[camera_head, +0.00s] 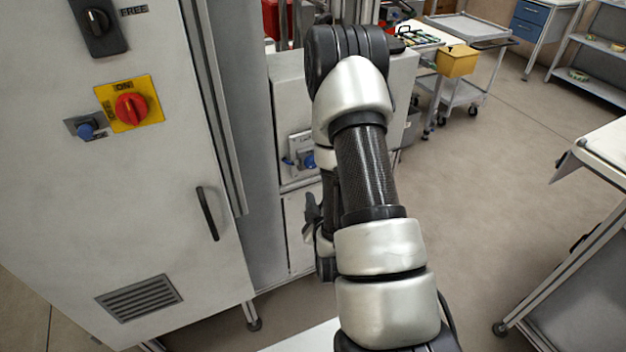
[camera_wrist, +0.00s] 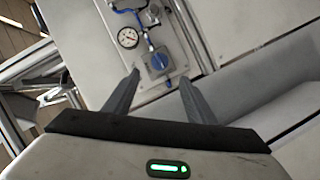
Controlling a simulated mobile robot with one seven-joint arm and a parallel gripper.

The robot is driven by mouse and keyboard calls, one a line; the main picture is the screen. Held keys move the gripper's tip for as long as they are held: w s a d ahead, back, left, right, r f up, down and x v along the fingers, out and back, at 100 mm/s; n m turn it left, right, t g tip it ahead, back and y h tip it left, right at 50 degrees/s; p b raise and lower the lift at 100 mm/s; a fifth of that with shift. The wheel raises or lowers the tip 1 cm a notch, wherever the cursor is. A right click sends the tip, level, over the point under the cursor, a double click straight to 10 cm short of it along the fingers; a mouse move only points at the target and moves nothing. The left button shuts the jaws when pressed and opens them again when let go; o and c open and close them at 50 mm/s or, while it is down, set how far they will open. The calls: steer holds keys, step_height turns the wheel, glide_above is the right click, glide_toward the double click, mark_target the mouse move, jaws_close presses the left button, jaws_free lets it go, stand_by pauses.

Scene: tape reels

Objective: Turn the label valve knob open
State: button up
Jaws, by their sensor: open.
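A blue knob (camera_wrist: 158,62) is on a small light plate with a round gauge (camera_wrist: 128,38) and blue tubing in the wrist view. I take it for the label valve knob. In the head view, a blue knob (camera_head: 308,160) shows on the low grey cabinet, partly covered by my arm. My gripper (camera_wrist: 159,76) is open and empty. In the wrist view its two fingertips lie to either side of and below the knob, apart from it. In the head view, my gripper (camera_head: 313,215) shows beside the cabinet front, below the knob, largely hidden by my arm.
A tall grey cabinet (camera_head: 150,220) on the left carries a red rotary switch (camera_head: 131,108) on a yellow plate, another blue knob (camera_head: 86,130) and a black handle (camera_head: 208,213). A cart (camera_head: 465,92) stands behind. A table (camera_head: 608,145) is at right. Open floor lies between.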

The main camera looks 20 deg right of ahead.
mark_target(313, 166)
steer(key=x, duration=1.1)
steer(key=shift+p, duration=0.3)
steer(key=c, duration=1)
steer(key=shift+c, duration=0.2)
steer(key=shift+w+m, duration=0.1)
steer(key=shift+m, duration=0.2)
steer(key=m+y, duration=0.2)
steer(key=m, duration=0.2)
steer(key=d+m+y, duration=0.1)
steer(key=m+y, duration=0.2)
steer(key=m+g+y+b, duration=0.1)
steer(key=m+y, duration=0.2)
steer(key=m, duration=0.1)
steer(key=shift+d+r+m, duration=0.2)
steer(key=shift+d+m, duration=0.1)
